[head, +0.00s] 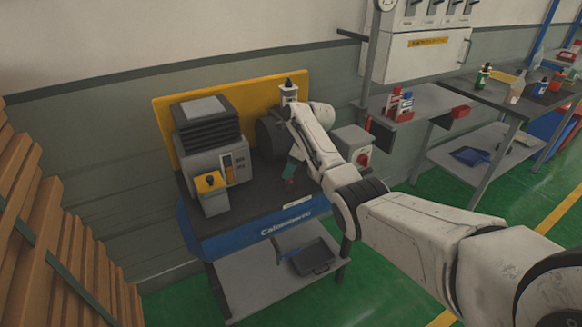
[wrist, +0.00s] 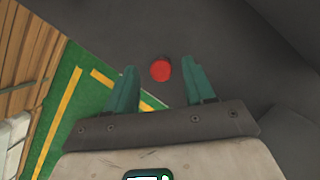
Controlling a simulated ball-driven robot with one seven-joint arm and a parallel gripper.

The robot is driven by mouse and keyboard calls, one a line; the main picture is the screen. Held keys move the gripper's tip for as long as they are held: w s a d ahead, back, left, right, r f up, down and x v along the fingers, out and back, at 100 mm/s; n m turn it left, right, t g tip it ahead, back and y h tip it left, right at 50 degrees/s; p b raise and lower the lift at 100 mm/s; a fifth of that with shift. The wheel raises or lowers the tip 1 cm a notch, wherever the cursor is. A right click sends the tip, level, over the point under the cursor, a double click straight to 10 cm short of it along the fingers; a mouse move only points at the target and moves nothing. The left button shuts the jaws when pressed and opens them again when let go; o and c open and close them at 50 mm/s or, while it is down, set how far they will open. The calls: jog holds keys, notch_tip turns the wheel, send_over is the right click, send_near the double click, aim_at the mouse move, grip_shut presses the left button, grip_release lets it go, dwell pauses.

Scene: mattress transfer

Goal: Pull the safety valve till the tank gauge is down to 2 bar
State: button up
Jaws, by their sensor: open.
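A small white fitting with a black top (head: 288,91) shows above. No gauge reading can be made out.
A grey machine (head: 210,145) with a yellow box (head: 209,183) stands left on the blue bench (head: 250,236), before a yellow panel (head: 165,112). A grey box with a red knob (head: 353,146) is to the right. Wooden slats (head: 60,245) stand at far left.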

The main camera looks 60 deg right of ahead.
jog(key=v, duration=1)
jog(key=shift+s+r, duration=0.2)
jog(key=shift+r, duration=0.15)
jog(key=s+a+f+n+g, duration=0.1)
jog(key=s+a+f+n, duration=0.1)
jog(key=a+f+n, duration=0.85)
jog(key=s+a+f+n+g, duration=0.1)
jog(key=a+f+n, duration=0.45)
jog(key=a, duration=0.95)
jog(key=s+a+f+n, duration=0.2)
jog(key=s+a+n, duration=0.5)
jog(key=s, duration=0.4)
jog(key=s+a+f+n+g+h, duration=0.1)
jog(key=s+a+f+n, duration=0.1)
jog(key=s+a+n, duration=0.6)
jog(key=s+n, duration=0.1)
jog(key=s, duration=0.2)
jog(key=shift+a+n, duration=0.25)
jog(key=shift+n, duration=0.15)
jog(key=shift+s, duration=0.1)
